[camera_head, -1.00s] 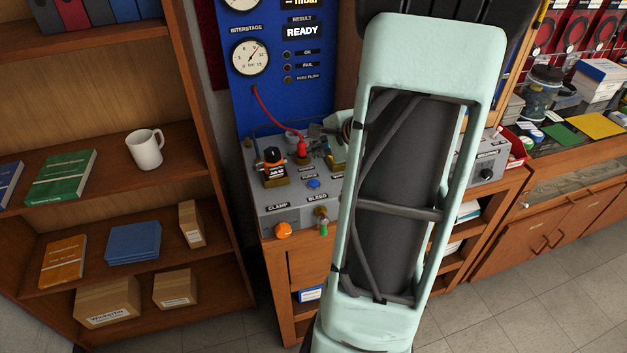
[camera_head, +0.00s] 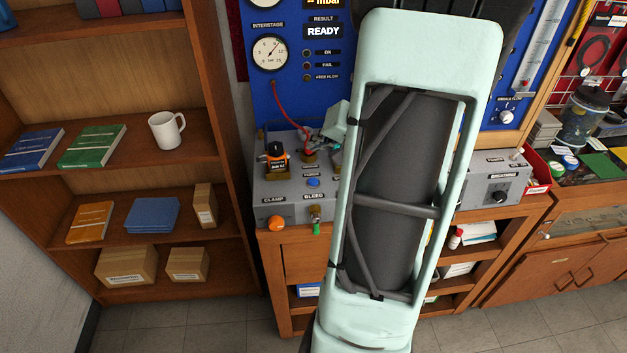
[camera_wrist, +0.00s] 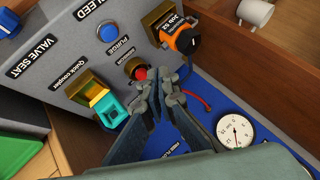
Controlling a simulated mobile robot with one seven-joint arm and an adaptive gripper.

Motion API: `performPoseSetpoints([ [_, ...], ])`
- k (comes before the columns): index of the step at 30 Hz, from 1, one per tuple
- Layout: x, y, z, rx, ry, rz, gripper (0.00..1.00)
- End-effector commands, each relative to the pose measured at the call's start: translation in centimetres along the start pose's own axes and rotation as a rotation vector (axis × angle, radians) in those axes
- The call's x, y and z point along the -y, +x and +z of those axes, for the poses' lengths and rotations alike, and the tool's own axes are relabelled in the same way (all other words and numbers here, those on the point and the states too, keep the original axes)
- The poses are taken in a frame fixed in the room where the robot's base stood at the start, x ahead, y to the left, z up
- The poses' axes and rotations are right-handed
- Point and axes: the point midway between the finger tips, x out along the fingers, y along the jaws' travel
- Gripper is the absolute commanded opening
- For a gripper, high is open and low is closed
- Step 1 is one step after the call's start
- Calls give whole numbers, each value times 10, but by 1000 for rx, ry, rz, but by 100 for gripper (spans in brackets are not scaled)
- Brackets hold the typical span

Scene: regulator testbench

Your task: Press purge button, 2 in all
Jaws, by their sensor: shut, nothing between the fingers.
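My gripper (camera_wrist: 157,84) is shut and empty in the wrist view. Its fingertips lie beside the red fitting (camera_wrist: 138,70), apart from the blue button in the picture; I cannot tell whether they touch the fitting. In the camera_head view my arm hides much of the bench unit.
An orange-and-black regulator (camera_wrist: 180,38) stands close to the fingers. A brass and teal quick coupler (camera_wrist: 97,98) is on their other side. A red hose (camera_head: 283,103) rises past the blue gauge panel (camera_head: 290,90). A bookshelf (camera_head: 235,170) stands left.

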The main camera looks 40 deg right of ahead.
Motion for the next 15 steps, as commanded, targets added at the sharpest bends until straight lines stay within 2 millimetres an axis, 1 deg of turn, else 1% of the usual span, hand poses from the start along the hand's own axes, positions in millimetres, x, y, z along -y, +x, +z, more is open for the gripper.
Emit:
performPoseSetpoints([
  [5,0,-1,0,2,-48,-1,0],
  [15,0,-1,0,2,-51,-1,0],
])
